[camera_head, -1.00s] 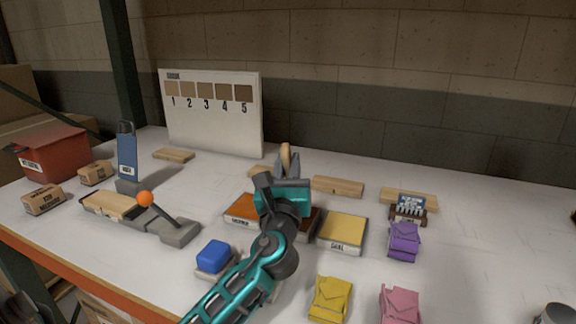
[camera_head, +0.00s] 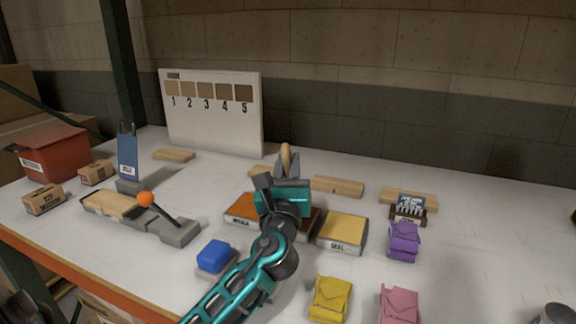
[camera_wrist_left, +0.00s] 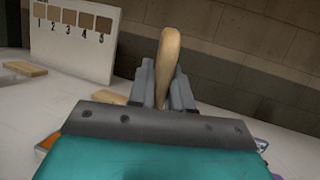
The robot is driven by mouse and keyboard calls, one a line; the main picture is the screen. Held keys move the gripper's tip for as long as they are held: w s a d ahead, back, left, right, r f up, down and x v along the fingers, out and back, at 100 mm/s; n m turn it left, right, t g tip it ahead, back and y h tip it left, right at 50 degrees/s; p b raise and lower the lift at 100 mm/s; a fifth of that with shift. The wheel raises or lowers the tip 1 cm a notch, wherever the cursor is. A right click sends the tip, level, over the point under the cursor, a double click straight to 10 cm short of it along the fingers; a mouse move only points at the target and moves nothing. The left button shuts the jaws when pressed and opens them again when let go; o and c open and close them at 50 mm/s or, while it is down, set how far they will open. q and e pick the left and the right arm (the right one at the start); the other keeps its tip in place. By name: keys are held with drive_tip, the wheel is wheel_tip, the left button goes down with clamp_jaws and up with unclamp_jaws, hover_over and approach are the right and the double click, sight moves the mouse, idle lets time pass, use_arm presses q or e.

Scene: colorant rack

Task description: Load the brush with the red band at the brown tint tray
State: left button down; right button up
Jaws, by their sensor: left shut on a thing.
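My left gripper (camera_head: 284,168) is shut on a tan wooden handle (camera_head: 286,153) that stands upright between its fingers. The handle also shows in the left wrist view (camera_wrist_left: 168,62); any band on it and its bristles are hidden by the gripper. The gripper is over the row of trays. An orange-brown tray (camera_head: 240,209) lies to its left and a yellow tray (camera_head: 343,230) to its right. A darker brown tray (camera_head: 316,220) between them is mostly hidden behind my gripper and arm. Whether the brush touches it cannot be seen. My right gripper is not in view.
A board with numbered brown swatches (camera_head: 213,135) stands at the back. Wooden blocks (camera_head: 338,186) lie behind the trays.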

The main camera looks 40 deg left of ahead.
sight(288, 140)
use_arm(q)
drive_tip(key=shift+f, duration=0.2)
wheel_tip(288, 140, up, 5)
drive_tip(key=p, duration=0.5)
drive_tip(key=shift+r, duration=1.15)
